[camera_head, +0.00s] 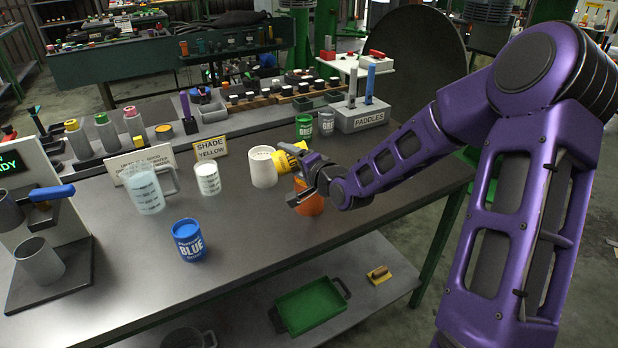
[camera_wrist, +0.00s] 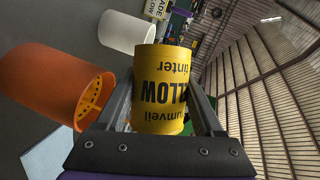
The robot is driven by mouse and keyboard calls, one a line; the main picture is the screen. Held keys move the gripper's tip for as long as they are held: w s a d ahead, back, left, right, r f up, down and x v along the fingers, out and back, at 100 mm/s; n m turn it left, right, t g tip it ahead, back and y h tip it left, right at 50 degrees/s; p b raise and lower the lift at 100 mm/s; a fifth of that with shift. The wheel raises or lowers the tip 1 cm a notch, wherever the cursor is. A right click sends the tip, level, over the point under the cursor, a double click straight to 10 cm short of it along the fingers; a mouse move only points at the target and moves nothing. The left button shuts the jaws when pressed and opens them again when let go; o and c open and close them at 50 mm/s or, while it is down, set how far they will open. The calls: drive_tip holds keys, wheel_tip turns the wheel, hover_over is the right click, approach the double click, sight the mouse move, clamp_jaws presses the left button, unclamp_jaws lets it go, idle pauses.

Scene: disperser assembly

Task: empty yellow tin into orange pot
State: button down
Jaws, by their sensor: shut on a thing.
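My gripper (camera_wrist: 160,100) is shut on the yellow tin (camera_wrist: 160,85), with one finger on each side of it. In the head view the yellow tin (camera_head: 287,158) is tilted, above the table and beside the white pot (camera_head: 262,167). The orange pot (camera_head: 309,198) stands on the table just below my gripper (camera_head: 310,175), partly hidden by it. In the wrist view the orange pot (camera_wrist: 45,85) lies to the left of the tin, apart from it, and its end with small dark holes faces the gripper. The tin's contents are not visible.
A blue tin (camera_head: 188,240), a clear jug (camera_head: 147,190) and a small white beaker (camera_head: 208,179) stand to the left. A green tin (camera_head: 303,127), a grey tin (camera_head: 326,122) and the paddles block (camera_head: 362,116) stand behind. The front right of the table is clear.

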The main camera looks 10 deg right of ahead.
drive_tip(key=shift+f+m+y+b, duration=0.25)
drive_tip(key=shift+m+y+b, duration=0.05)
drive_tip(key=shift+m, duration=0.2)
idle(1.4)
drive_tip(key=shift+d+r+m+t+p, duration=0.2)
drive_tip(key=shift+r+m+t+p, duration=0.3)
drive_tip(key=shift+p, duration=0.4)
idle(1.5)
drive_tip(key=shift+f+m+y, duration=0.3)
drive_tip(key=shift+m+y, duration=0.1)
idle(0.6)
